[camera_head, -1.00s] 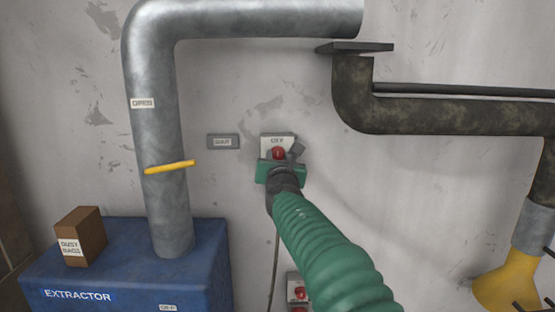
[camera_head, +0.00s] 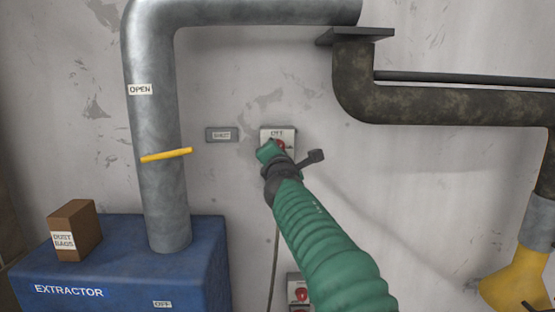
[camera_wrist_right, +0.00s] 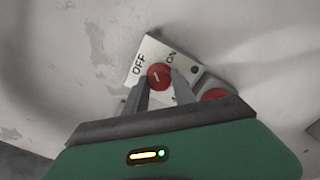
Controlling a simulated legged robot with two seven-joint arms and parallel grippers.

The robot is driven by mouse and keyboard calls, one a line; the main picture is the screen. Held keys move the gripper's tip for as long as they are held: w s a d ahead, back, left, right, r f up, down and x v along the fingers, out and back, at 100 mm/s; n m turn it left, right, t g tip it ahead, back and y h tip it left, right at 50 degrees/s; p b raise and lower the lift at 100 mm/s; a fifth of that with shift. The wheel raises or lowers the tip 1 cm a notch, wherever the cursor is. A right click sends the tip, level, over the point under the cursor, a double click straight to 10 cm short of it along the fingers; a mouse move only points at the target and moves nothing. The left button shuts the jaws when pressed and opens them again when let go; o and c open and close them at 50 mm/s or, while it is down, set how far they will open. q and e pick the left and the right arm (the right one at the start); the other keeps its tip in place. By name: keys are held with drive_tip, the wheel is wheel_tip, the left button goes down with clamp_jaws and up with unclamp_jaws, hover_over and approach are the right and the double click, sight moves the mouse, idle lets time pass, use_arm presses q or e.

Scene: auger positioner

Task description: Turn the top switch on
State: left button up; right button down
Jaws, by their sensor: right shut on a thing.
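The top switch is a pale wall box (camera_head: 277,133) with an OFF label above a red knob (camera_head: 281,145). In the right wrist view, its plate (camera_wrist_right: 147,58) shows OFF and ON labels around the red knob (camera_wrist_right: 158,76), which bears a white mark. My right gripper (camera_wrist_right: 161,88) is shut on this knob, one finger on each side. In the head view, my right gripper (camera_head: 275,150) covers the lower part of the box and is rolled at a slant. My left gripper is not in view.
Another switch box with red parts (camera_head: 299,292) is lower on the wall. A SHUT plate (camera_head: 221,135) is left of the top switch. A grey pipe (camera_head: 165,200) with a yellow handle (camera_head: 166,155) rises from the blue extractor (camera_head: 120,270). A dark pipe (camera_head: 440,105) runs at right.

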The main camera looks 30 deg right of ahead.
drive_tip(key=m+b, duration=0.3)
drive_tip(key=m, duration=0.2)
drive_tip(key=shift+m, duration=0.3)
drive_tip(key=shift+m+h+b, duration=0.4)
drive_tip(key=shift+m+b, duration=0.55)
drive_tip(key=shift+m, duration=1.25)
drive_tip(key=c, duration=1.3)
unclamp_jaws()
drive_tip(key=shift+o, duration=1.2)
drive_tip(key=shift+w+f, duration=0.1)
drive_tip(key=shift+d, duration=0.1)
